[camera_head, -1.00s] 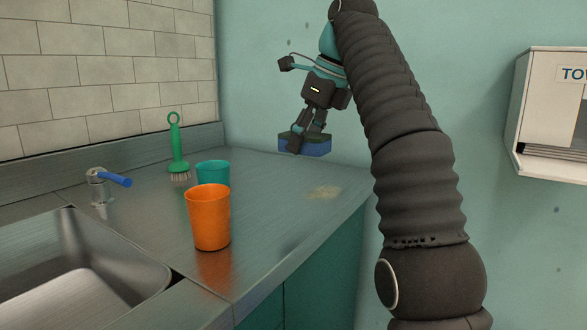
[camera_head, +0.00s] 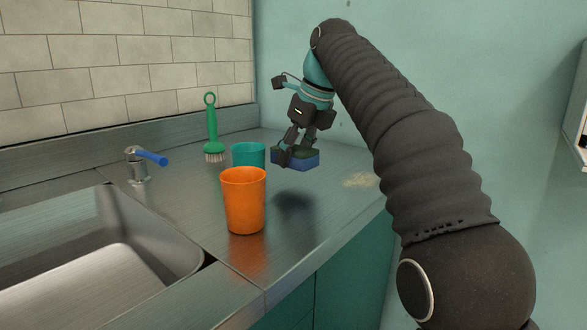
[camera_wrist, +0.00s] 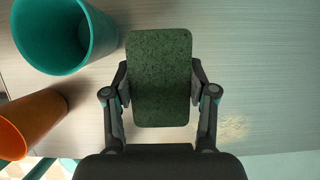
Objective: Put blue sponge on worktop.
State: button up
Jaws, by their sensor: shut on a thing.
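The blue sponge (camera_head: 304,161) has a dark green top face, which fills the middle of the wrist view (camera_wrist: 160,80). My gripper (camera_head: 296,152) is shut on it, with one finger on each side of the sponge in the wrist view (camera_wrist: 160,92). The sponge is held above the metal worktop (camera_head: 310,222), with a dark shadow on the worktop below it. It is to the right of the teal cup and beyond the orange cup in the head view.
An orange cup (camera_head: 244,200) and a teal cup (camera_head: 249,154) stand left of the sponge. A green brush (camera_head: 212,130) stands near the wall. The sink (camera_head: 100,250) and blue-handled tap (camera_head: 145,160) are at left. A pale crumb patch (camera_head: 361,180) lies near the worktop's right edge.

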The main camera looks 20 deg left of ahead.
aim_at(302, 150)
jog(key=shift+f, duration=1.75)
jog(key=shift+f, duration=0.15)
jog(key=o, duration=0.8)
jog(key=shift+c, duration=0.2)
jog(key=v, duration=0.7)
jog(key=shift+r, duration=0.2)
jog(key=shift+d+r, duration=0.1)
jog(key=shift+r, duration=0.05)
